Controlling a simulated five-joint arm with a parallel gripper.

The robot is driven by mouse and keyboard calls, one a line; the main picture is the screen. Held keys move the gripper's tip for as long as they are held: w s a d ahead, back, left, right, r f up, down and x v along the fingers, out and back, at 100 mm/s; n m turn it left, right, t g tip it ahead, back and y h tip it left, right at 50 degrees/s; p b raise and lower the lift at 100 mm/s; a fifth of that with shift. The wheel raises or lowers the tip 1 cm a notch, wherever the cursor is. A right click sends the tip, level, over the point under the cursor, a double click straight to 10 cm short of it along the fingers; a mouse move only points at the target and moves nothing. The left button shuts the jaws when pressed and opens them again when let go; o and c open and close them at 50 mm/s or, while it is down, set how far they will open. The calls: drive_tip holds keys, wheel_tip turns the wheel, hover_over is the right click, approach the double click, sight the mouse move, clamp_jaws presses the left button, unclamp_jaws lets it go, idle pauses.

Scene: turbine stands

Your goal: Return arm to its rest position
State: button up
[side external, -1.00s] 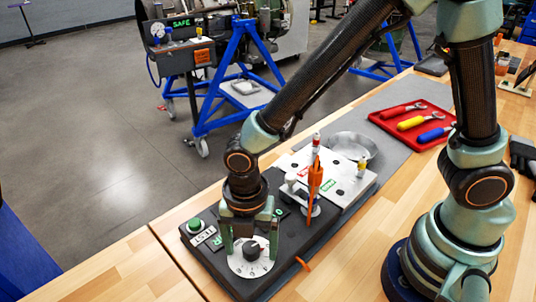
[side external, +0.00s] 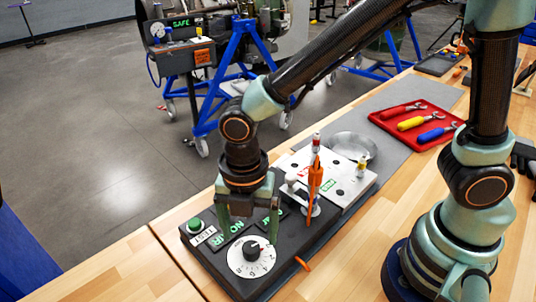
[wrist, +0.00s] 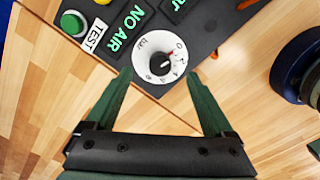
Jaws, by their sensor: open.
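My gripper (side external: 249,229) is open and empty, above the black control panel (side external: 222,272) on the bench. Its two green fingers point down over the panel, apart from the white numbered dial (side external: 262,266) with its black knob (side external: 252,247). In the wrist view my gripper (wrist: 160,98) has its fingers spread wide, with the dial (wrist: 143,75) beyond them and nothing between them. The knob's red mark points toward 0 in the wrist view. A green button (side external: 194,223) marked TEST and a lit green NO AIR sign (wrist: 124,29) are on the panel.
An orange-handled lever (side external: 314,182) stands upright close to the right of my gripper. Behind it are a white plate (side external: 345,191) with small valves and a round metal dish (side external: 352,146). A red tray (side external: 391,117) holds several tools. The bench's front area is clear.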

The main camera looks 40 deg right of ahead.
drive_tip(key=d+r+m+t, duration=0.3)
drive_tip(key=d+r+m, duration=0.4)
drive_tip(key=d+m, duration=0.3)
drive_tip(key=w+d+r+m+t, duration=0.1)
drive_tip(key=d+r+m+t, duration=0.1)
drive_tip(key=d+r+m, duration=0.5)
drive_tip(key=d+m, duration=0.4)
drive_tip(key=m, duration=0.4)
drive_tip(key=shift+w+d+r+t, duration=0.2)
drive_tip(key=shift+d+t, duration=0.1)
drive_tip(key=shift+t, duration=0.1)
